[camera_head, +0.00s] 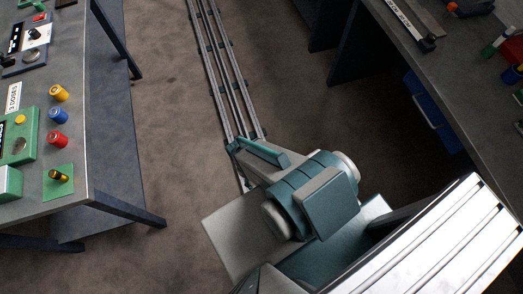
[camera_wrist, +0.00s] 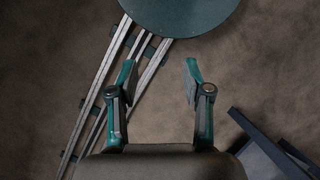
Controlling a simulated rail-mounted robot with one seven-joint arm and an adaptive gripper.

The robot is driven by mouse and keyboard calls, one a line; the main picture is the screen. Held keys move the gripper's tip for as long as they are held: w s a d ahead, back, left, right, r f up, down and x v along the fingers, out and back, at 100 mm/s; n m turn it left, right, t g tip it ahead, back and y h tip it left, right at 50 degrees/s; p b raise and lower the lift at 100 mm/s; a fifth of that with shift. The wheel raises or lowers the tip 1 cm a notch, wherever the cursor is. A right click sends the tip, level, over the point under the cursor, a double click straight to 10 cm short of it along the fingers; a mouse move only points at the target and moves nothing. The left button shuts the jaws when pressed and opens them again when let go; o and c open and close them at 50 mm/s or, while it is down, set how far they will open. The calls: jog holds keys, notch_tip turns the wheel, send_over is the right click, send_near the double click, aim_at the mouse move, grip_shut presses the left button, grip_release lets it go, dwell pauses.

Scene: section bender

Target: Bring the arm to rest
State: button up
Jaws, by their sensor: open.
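My gripper (camera_wrist: 158,80) shows in the wrist view with its two teal and grey fingers spread apart. Nothing is between the fingers; only brown floor and part of the rail show behind them. In the head view my arm is folded over the floor between the two tables, at the near end of the rail.
The floor rail (camera_head: 222,65) runs away between the tables. The left table (camera_head: 72,205) holds green boxes and several coloured knobs. The right table (camera_head: 455,95) holds tools and has a blue bin (camera_head: 432,115) beneath. Open floor lies around the rail.

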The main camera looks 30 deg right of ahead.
jog(key=s+m, duration=0.1)
jog(key=s+m+g, duration=0.1)
jog(key=s, duration=0.1)
jog(key=s+r+m+g, duration=0.1)
jog(key=s+m, duration=0.1)
jog(key=shift+s+d+y, duration=0.15)
jog(key=shift+s+y, duration=0.05)
jog(key=shift+y, duration=0.2)
notch_tip(320, 180, down, 4)
jog(key=b, duration=0.4)
jog(key=shift+w+r, duration=0.1)
dwell(0.3)
